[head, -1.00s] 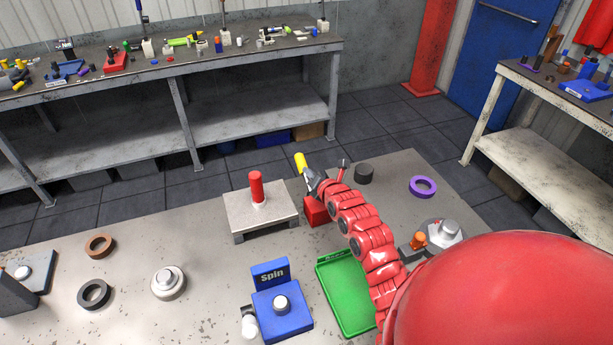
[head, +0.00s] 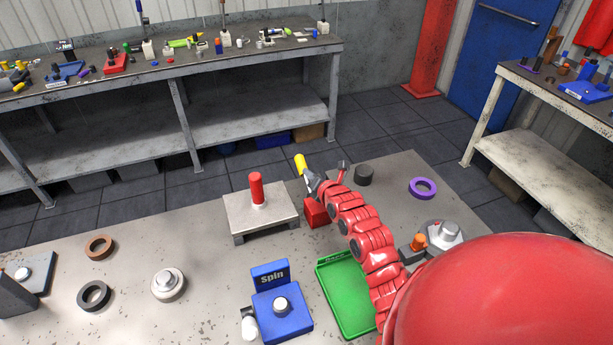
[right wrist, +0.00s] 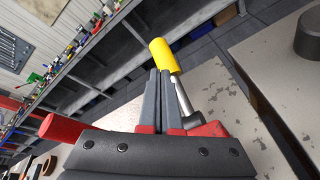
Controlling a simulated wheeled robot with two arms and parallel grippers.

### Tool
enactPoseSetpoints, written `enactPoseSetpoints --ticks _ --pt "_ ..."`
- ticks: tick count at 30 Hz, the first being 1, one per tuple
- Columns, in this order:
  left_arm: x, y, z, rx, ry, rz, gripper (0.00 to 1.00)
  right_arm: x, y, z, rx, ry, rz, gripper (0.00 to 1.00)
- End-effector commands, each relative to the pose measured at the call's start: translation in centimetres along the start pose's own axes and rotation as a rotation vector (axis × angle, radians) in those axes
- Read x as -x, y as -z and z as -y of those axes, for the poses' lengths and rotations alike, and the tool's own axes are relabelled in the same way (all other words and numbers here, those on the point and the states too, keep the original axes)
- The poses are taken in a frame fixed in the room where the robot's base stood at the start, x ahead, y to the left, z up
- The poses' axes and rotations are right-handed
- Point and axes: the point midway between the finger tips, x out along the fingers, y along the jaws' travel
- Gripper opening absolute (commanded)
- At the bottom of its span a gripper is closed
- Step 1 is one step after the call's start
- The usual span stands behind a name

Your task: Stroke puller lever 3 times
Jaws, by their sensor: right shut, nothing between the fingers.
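The puller lever has a yellow grip (head: 300,162) on a thin metal rod and rises beside a red block (head: 316,212) at the table's far edge. My right gripper (head: 311,181) is at the rod, just below the grip. In the right wrist view, the shut, empty fingers (right wrist: 160,88) lie beside the lever's rod (right wrist: 183,98), with the yellow grip (right wrist: 165,56) just beyond their tips. I cannot tell whether they touch it. The lever's foot is hidden behind my arm and gripper. My left gripper is not in view.
A grey stand with a red post (head: 257,188) is left of the lever. A green tray (head: 345,295) and a blue "Spin" unit (head: 281,308) are nearer. A black cylinder (head: 364,175) and a purple ring (head: 423,188) lie to the right.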

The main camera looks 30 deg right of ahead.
Motion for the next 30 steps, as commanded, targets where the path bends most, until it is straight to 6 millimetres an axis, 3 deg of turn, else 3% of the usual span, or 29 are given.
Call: enactPoseSetpoints --ticks 30 --pt "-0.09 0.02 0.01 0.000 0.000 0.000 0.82 -0.58 0.42 0.38 -0.001 -0.001 0.000 0.00"
